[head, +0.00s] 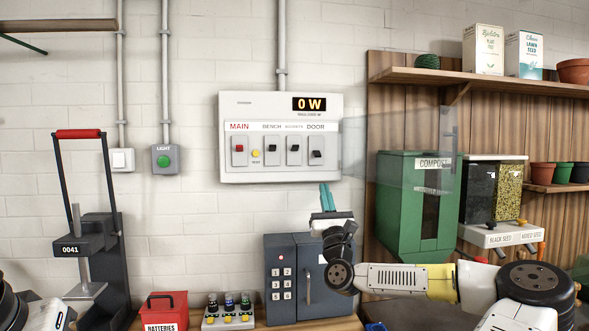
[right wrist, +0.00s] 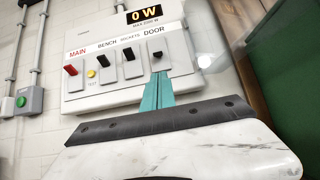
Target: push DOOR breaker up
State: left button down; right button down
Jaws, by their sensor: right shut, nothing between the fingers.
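The white breaker panel (head: 280,174) hangs on the wall, with MAIN, BENCH, SOCKETS and DOOR switches. The DOOR breaker (head: 316,154) is the rightmost; its black lever sits lower than the BENCH and SOCKETS levers. My right gripper (head: 325,186) points up just below the panel, under the DOOR breaker, its teal fingers shut and empty. In the right wrist view, the fingertips (right wrist: 161,74) overlap the panel's lower part just below the DOOR lever (right wrist: 157,56); I cannot tell if they touch. My left gripper is not in view.
The panel's clear cover (head: 400,150) stands open to the right. A grey cabinet with a keypad (head: 311,290) is below, near my right wrist. A green compost bin (head: 400,220) stands to the right. The display (head: 309,104) reads 0 W.

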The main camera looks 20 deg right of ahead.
aim_at(317, 154)
jog(key=x, duration=1)
jog(key=shift+w+a+y, duration=0.1)
jog(key=shift+a+y, duration=0.05)
jog(key=shift+y, duration=0.15)
